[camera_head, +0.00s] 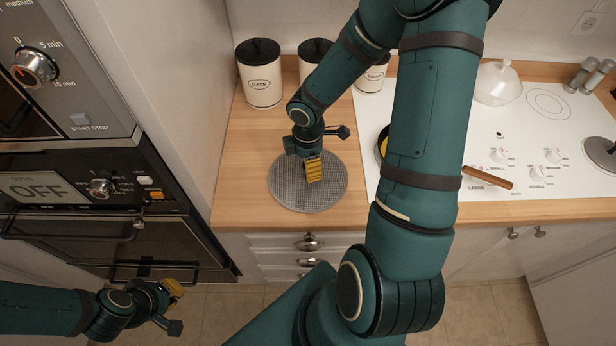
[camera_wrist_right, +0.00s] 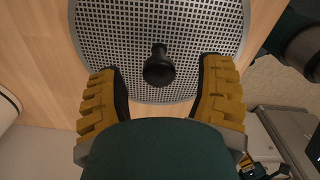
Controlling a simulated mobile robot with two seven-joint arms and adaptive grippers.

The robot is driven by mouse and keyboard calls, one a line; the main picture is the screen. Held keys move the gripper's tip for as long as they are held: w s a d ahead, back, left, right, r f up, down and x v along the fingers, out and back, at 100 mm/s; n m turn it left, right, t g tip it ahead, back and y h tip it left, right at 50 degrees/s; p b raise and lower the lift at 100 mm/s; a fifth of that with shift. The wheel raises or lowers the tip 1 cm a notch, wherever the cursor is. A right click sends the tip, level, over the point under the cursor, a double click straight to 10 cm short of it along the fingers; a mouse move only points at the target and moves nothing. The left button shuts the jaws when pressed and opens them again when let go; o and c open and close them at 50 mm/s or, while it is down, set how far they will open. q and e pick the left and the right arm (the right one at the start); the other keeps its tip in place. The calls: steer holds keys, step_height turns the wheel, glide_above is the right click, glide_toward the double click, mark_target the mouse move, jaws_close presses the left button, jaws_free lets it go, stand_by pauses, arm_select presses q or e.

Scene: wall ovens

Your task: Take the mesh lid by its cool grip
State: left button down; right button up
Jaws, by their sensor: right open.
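The mesh lid (camera_head: 333,192) is a round grey perforated disc lying flat on the wooden counter. Its black knob grip (camera_wrist_right: 158,68) stands at its middle in the right wrist view; in the head view my gripper hides it. My right gripper (camera_head: 314,170) is above the lid. In the right wrist view its two yellow fingers (camera_wrist_right: 162,80) are apart, one on each side of the knob, with gaps and no visible contact. My left gripper (camera_head: 172,296) is low at the left, in front of the oven, away from the lid; its opening is unclear.
Canisters (camera_head: 262,85) stand behind the lid. A pan with a wooden handle (camera_head: 488,178) is on the white hob (camera_head: 530,130), partly hidden by my right arm. A glass vessel (camera_head: 497,85) stands behind. Wall ovens (camera_head: 110,200) rise at the left.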

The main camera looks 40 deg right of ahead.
step_height(320, 180, down, 2)
steer(key=shift+f, duration=0.1)
jaws_close()
